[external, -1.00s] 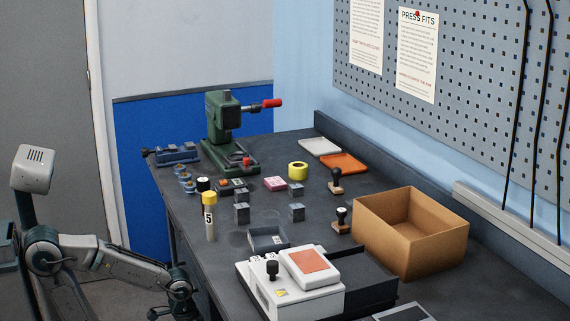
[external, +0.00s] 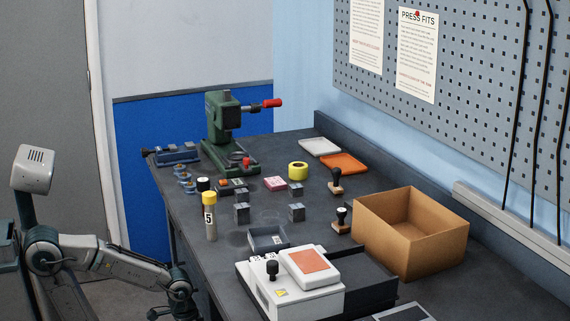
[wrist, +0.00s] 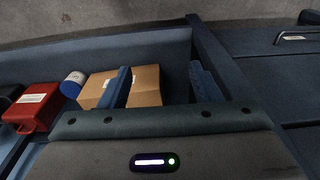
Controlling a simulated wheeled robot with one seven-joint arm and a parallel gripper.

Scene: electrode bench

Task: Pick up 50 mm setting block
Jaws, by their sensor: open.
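Small dark grey blocks stand on the bench in the external view: one at the back (external: 241,195), one just in front of it (external: 241,213), and one to the right (external: 296,212). Their size markings are too small to read, so I cannot tell which is the 50 mm setting block. My gripper (external: 165,313) is low at the lower left, beside the bench and partly cut off by the picture edge. It is well away from the blocks. In the wrist view my gripper (wrist: 160,76) has its two blue fingers apart, with no block between them.
The dark bench (external: 190,235) holds a green press (external: 220,135), a yellow-capped cylinder (external: 210,222), a small grey tray (external: 268,239), a white device (external: 290,285) and an open cardboard box (external: 410,232). The wrist view shows brown boxes (wrist: 145,85) and a red box (wrist: 33,105) below.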

